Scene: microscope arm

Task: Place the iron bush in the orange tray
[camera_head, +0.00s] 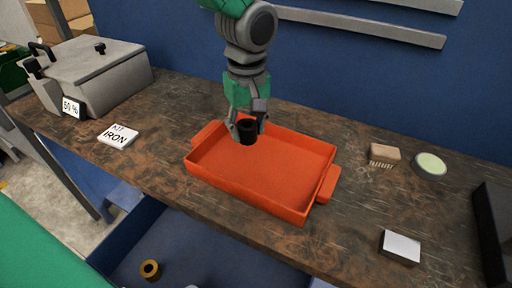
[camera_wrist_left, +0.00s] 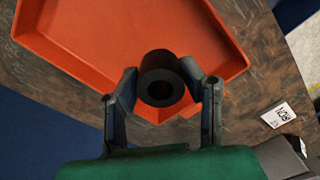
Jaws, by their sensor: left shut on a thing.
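The iron bush is a dark hollow cylinder (camera_head: 247,131), held over the far left part of the orange tray (camera_head: 262,190). My left gripper (camera_head: 248,135) is shut on it, with a finger on each side. In the left wrist view the bush (camera_wrist_left: 161,80) sits between the two fingertips (camera_wrist_left: 160,90) with its round opening facing the camera. The orange tray (camera_wrist_left: 130,28) lies behind it there and looks empty. I cannot tell the exact height of the bush above the tray floor. My right gripper is not in view.
A white card reading IRON (camera_head: 118,135) lies left of the tray. A grey box-shaped machine (camera_head: 85,72) stands at the far left. A brush (camera_head: 384,153), a round dish (camera_head: 430,166) and a white-topped block (camera_head: 400,247) lie to the right.

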